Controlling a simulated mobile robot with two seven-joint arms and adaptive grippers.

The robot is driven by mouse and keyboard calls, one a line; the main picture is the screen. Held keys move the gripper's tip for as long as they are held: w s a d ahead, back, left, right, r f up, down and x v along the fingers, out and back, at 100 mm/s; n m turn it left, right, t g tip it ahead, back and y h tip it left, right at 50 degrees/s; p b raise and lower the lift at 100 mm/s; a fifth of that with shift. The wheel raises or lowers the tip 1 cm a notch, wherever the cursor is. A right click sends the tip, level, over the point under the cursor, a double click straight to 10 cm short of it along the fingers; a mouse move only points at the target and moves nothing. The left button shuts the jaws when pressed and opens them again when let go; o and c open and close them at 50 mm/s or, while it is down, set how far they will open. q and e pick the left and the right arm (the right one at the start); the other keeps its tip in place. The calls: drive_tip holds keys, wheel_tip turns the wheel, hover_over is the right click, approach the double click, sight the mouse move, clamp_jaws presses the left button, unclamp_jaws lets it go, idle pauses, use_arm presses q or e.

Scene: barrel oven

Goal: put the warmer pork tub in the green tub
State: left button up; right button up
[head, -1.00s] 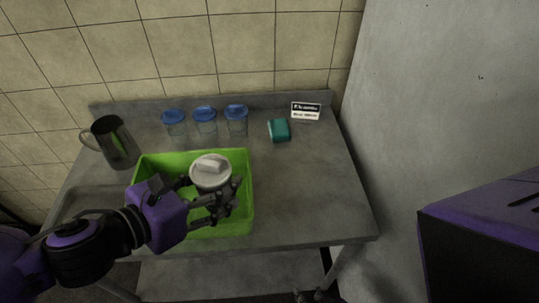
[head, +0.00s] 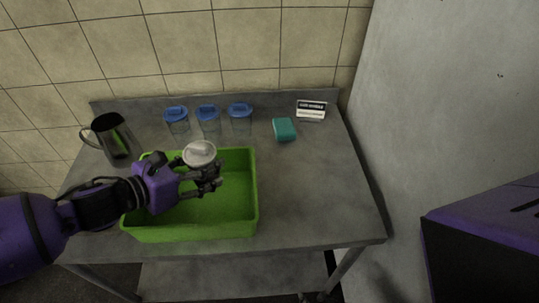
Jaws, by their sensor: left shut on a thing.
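The green tub (head: 190,230) stands on the front left of the grey metal table. My left gripper (head: 207,178) is over the back part of the green tub, shut on a small tub with a pale lid (head: 200,152). The held tub looks upright; its lower part is hidden behind the gripper fingers. I cannot tell from the picture whether it touches the green tub. The visible floor of the green tub is empty. My right gripper is not in view.
Several blue-lidded clear containers (head: 208,118) stand at the back of the table (head: 310,200). A metal jug (head: 116,140) is at the left. A teal sponge-like block (head: 285,129) and a small sign (head: 311,110) are at the back right. The table's right side is clear.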

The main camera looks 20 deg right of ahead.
use_arm(q)
drive_tip(key=shift+w+d+f, duration=0.1)
drive_tip(key=shift+w+f, duration=0.15)
drive_tip(key=shift+w, duration=0.15)
wheel_tip(320, 180, down, 3)
drive_tip(key=shift+w+f, duration=0.1)
drive_tip(key=shift+f, duration=0.05)
drive_tip(key=shift+f+b, duration=0.3)
drive_tip(key=shift+f, duration=0.25)
drive_tip(key=o, duration=1.7)
